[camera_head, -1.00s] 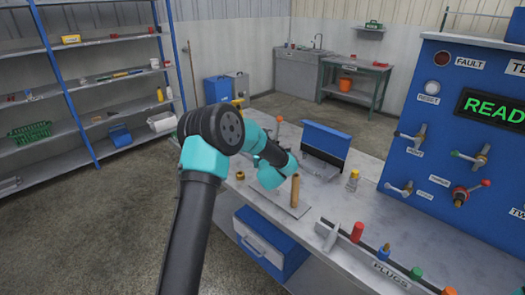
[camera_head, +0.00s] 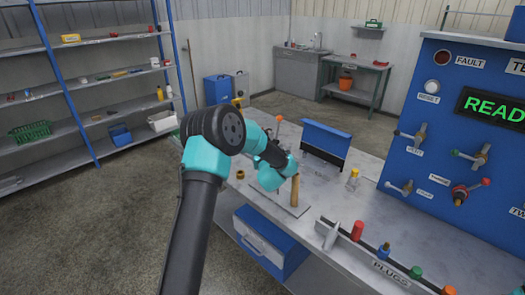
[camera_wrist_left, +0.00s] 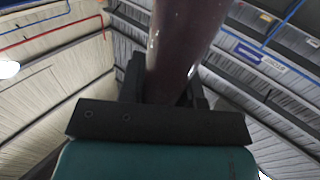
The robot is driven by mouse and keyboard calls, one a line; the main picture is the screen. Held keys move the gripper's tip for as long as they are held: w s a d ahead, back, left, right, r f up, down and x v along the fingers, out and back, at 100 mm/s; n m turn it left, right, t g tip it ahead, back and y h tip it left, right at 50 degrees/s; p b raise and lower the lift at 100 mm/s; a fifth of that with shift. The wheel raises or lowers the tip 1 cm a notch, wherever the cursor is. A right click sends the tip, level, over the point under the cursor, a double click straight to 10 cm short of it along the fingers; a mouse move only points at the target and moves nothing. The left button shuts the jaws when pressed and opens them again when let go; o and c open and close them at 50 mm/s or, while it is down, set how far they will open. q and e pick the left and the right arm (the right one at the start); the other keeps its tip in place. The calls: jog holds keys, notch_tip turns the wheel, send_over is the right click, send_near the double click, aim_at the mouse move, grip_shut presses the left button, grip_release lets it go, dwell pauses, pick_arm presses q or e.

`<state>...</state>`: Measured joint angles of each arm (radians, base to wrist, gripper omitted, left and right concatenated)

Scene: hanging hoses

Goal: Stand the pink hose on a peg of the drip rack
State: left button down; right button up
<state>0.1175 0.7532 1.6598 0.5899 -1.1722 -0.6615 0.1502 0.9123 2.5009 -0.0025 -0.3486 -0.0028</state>
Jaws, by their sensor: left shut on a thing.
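In the left wrist view, my left gripper (camera_wrist_left: 165,88) is shut on a thick, dark maroon tube (camera_wrist_left: 186,35), seemingly the pink hose in shadow. The tube runs up out of the top of the picture, and its ends are not seen. In the head view my left arm hides its own fingers and the hose. A tan upright peg (camera_head: 295,191) stands on a flat grey plate (camera_head: 282,203) on the bench, just right of my left wrist. These look like part of the drip rack; the arm covers the rest. My right gripper is not in view.
A blue upright panel (camera_head: 326,139) stands behind the peg. A small yellow-topped bottle (camera_head: 353,180) and a brass fitting (camera_head: 240,174) are on the bench (camera_head: 330,195). A row of coloured plugs (camera_head: 384,251) lies front right, below the blue control panel (camera_head: 440,135).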

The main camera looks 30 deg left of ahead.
pick_arm(q)
jog(key=shift+f, duration=1.7)
jog(key=c, duration=0.7)
grip_release()
jog(key=shift+c, duration=0.2)
jog(key=v, duration=1.7)
jog(key=shift+s, duration=0.2)
jog(key=shift+d, duration=0.15)
